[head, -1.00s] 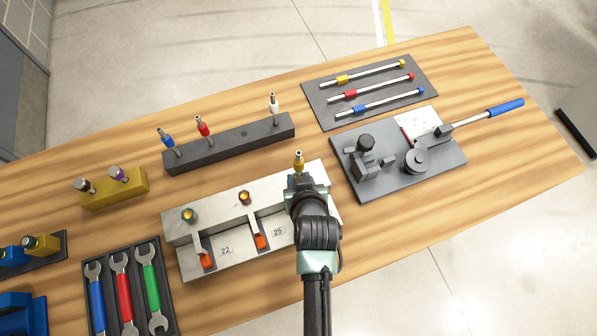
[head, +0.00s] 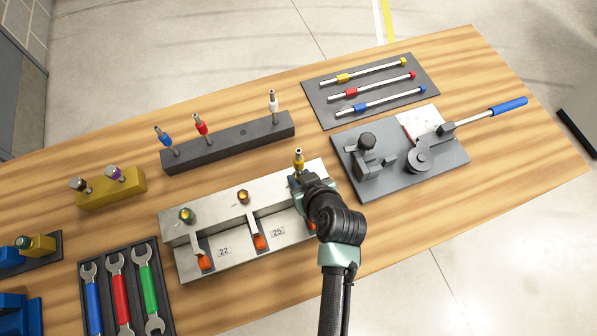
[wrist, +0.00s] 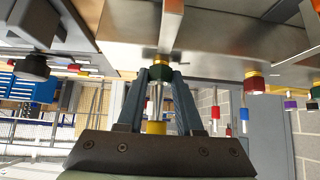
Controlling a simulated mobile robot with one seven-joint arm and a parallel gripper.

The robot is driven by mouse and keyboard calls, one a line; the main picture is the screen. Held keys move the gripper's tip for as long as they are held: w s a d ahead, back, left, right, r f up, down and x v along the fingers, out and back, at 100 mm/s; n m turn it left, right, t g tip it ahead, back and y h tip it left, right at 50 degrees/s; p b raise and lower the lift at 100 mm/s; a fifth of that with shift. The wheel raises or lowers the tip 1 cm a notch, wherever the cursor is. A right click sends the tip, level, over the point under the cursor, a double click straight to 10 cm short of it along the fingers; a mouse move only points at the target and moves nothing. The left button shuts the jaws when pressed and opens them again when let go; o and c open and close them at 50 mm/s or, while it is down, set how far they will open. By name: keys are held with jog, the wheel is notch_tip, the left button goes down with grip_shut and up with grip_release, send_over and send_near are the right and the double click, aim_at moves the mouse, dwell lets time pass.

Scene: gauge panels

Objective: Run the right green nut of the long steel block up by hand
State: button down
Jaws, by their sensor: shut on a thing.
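In the head view my gripper hides that nut. A yellow-collared steel bit (head: 298,160) stands upright there, above my gripper. In the upside-down wrist view its yellow collar (wrist: 156,127) shows between the fingers. The red nut (wrist: 254,82) is to the right there.
A black block (head: 230,145) behind holds blue, red and white bits and has an empty hole. A grey fixture (head: 440,165) with a blue-handled lever stands to the right. A tray of wrenches (head: 115,255) lies front left. A brass-coloured block (head: 110,190) is at left.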

jog(key=shift+s+f, duration=0.1)
jog(key=shift+f, duration=0.15)
jog(key=shift+n+y+b, duration=0.4)
jog(key=shift+b, duration=0.05)
jog(key=shift+r+n+g+y, duration=0.1)
jog(key=shift+n+g+y, duration=0.2)
jog(key=shift+n+g, duration=0.15)
jog(key=c, duration=0.6)
grip_release()
jog(key=shift+o, duration=0.2)
jog(key=shift+r, duration=0.1)
jog(key=shift+d, duration=0.1)
jog(key=shift+p+v, duration=0.55)
jog(key=shift+v, duration=0.35)
jog(key=p+v, duration=0.4)
jog(key=v, duration=0.2)
